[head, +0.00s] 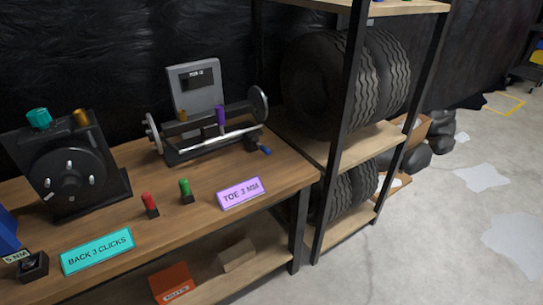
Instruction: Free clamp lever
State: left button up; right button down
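A grey and black bench fixture (212,137) with round end discs and a silver bar stands at the back of the wooden workbench. A purple upright knob (220,115) and a small brass knob (183,116) sit on it. A small blue-tipped lever (265,151) sticks out at its lower right end. I cannot tell for sure which part is the clamp lever. A red-capped peg (148,203) and a green-capped peg (185,190) stand on the bench in front. Neither of my grippers is in view.
A black hub unit (75,170) with teal and brass knobs stands at left. Cards (240,193) (97,251) line the front edge. A red bin (171,283) and a cardboard box (237,255) sit on the lower shelf. A tyre rack (352,150) stands right; floor beyond is mostly clear.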

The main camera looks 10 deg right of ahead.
aim_at(256, 141)
jog(key=u, duration=0.45)
jog(key=k, duration=0.2)
jog(key=z, duration=1.45)
jog(key=i, duration=0.7)
jog(key=u, duration=0.1)
